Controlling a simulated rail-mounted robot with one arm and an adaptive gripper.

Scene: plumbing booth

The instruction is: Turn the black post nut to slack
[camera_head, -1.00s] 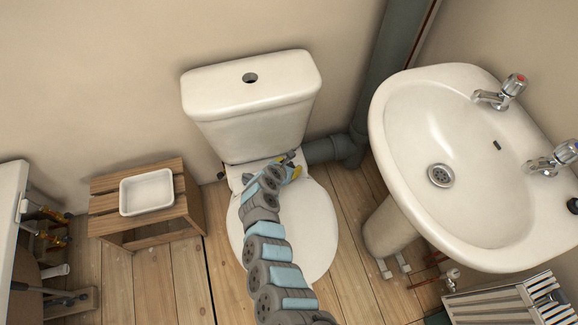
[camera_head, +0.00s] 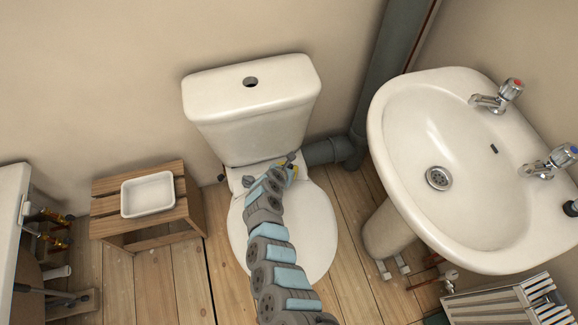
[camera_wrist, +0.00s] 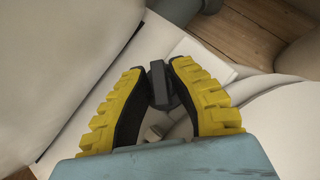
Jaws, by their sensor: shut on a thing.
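In the wrist view the black post nut (camera_wrist: 159,85) is a small dark block between the two fingertips. My gripper (camera_wrist: 161,82) has yellow ribbed fingers with black inner pads, and it is shut on the nut. Below the nut, between the fingers, a small pale rounded piece (camera_wrist: 154,133) shows. In the head view my gripper (camera_head: 290,170) is at the back of the toilet seat, just below the cistern (camera_head: 255,105). The nut is too small and covered to make out in the head view.
The closed white toilet lid (camera_head: 315,225) lies under my arm. A grey waste pipe (camera_head: 322,151) runs right behind the pan. A basin (camera_head: 400,130) stands at the right. A wooden stand (camera_head: 150,225) with a white tray (camera_head: 124,198) is at the left.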

